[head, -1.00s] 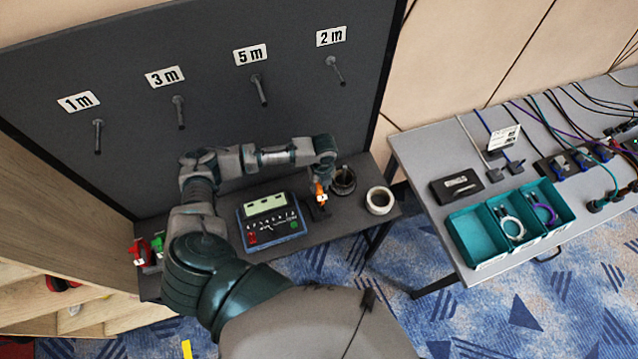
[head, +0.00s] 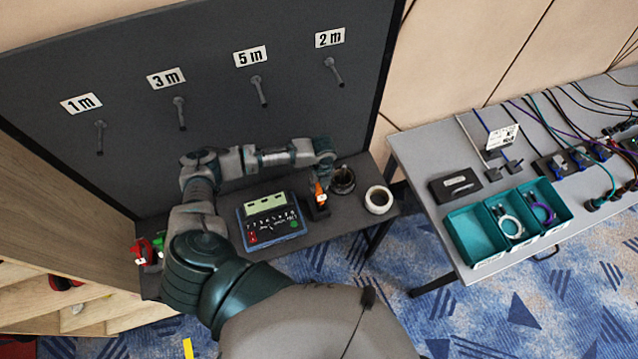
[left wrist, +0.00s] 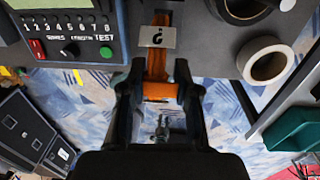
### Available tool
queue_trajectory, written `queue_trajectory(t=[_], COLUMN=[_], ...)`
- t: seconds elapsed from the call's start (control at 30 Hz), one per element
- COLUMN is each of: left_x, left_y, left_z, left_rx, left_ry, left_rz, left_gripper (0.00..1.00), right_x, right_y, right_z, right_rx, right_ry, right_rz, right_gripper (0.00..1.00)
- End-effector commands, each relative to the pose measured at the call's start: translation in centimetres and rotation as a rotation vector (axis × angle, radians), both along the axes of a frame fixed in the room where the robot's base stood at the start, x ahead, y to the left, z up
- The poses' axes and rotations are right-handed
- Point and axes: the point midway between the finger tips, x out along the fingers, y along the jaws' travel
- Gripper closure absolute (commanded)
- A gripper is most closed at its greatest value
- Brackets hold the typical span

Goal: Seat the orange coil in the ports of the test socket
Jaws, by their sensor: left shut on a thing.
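The orange coil (head: 319,190) is at the fingertips of my left gripper (head: 321,184), at the right side of the tester (head: 268,217). In the left wrist view the orange coil (left wrist: 160,88) is between the two dark fingers of my left gripper (left wrist: 160,95), which is shut on it. A grey tag with a "?" (left wrist: 157,37) lies across the coil's far part. The tester, with a row of numbered lights and a green TEST button, also shows in the wrist view (left wrist: 75,45). I cannot make out the socket's ports or whether the coil's ends touch them. My right gripper is not in view.
A black tape roll (head: 343,181) and a white tape roll (head: 379,200) stand just right of the coil. Red and green items (head: 145,250) lie at the shelf's left end. Pegs under length labels (head: 250,56) stick out above. A grey table (head: 415,160) with teal bins stands right.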

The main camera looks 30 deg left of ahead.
Motion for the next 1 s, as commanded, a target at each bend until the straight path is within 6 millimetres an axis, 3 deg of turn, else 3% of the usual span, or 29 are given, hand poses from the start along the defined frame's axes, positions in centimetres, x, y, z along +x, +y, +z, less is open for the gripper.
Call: queue_trajectory(t=[1.0], left_x=[0.0], left_y=[-0.1], left_z=[-1.2], left_rx=[-0.001], left_ry=[-0.001], left_rz=[0.000], left_gripper=[1.00], right_x=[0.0], right_y=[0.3], right_z=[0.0], right_rx=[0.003], right_ry=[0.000], right_rz=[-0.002], right_gripper=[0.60])
